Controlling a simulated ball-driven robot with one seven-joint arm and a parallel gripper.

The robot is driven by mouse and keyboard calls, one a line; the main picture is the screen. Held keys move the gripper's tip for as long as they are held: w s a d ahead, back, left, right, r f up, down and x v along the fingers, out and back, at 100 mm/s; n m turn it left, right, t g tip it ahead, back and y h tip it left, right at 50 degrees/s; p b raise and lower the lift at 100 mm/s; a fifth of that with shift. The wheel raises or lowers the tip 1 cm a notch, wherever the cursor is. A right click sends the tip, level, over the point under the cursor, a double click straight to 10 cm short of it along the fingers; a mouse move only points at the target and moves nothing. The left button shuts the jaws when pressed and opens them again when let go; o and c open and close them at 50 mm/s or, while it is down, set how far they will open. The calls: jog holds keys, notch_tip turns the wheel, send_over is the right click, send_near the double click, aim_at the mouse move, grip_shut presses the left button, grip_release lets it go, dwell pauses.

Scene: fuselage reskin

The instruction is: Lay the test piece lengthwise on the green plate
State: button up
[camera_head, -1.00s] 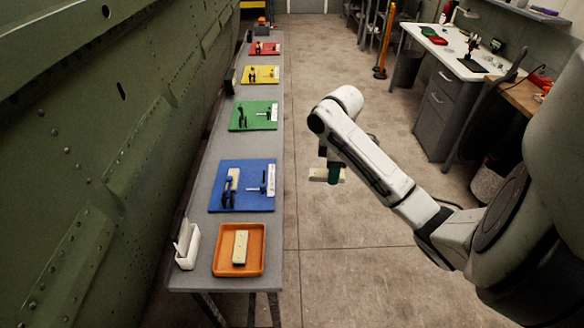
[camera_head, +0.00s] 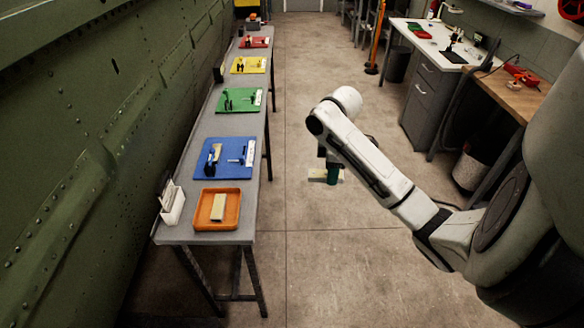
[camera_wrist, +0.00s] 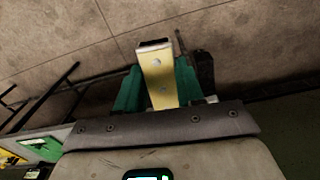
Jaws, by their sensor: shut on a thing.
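My gripper (camera_head: 331,178) is shut on the test piece (camera_head: 317,174), out over open floor to the right of the long table. In the wrist view the pale yellow test piece (camera_wrist: 158,72) with round marks sits between the two green fingers of my gripper (camera_wrist: 158,88), its far end sticking out past them. The green plate (camera_head: 242,106) lies on the table beyond the blue plate, well apart from my gripper. It carries a dark clamp-like part and a white labelled strip. A green plate (camera_wrist: 40,149) also shows at the lower left of the wrist view.
The grey table (camera_head: 190,228) runs along the green fuselage wall (camera_head: 70,150). It also bears a blue plate (camera_head: 207,174), yellow plate (camera_head: 250,65), red plate (camera_head: 255,42), and an orange tray (camera_head: 203,223) holding another pale block.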

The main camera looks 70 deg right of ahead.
jog(key=w+a+f+m, duration=0.1)
jog(key=w+a+f, duration=0.7)
jog(key=a, duration=0.5)
jog(key=w+a+f+m, duration=0.1)
jog(key=w+a+f, duration=0.7)
jog(key=a, duration=0.6)
jog(key=w+a+f+m, duration=0.1)
jog(key=w+a+f, duration=0.6)
jog(key=a, duration=0.7)
jog(key=shift+w+f, duration=0.4)
jog(key=shift+f, duration=0.1)
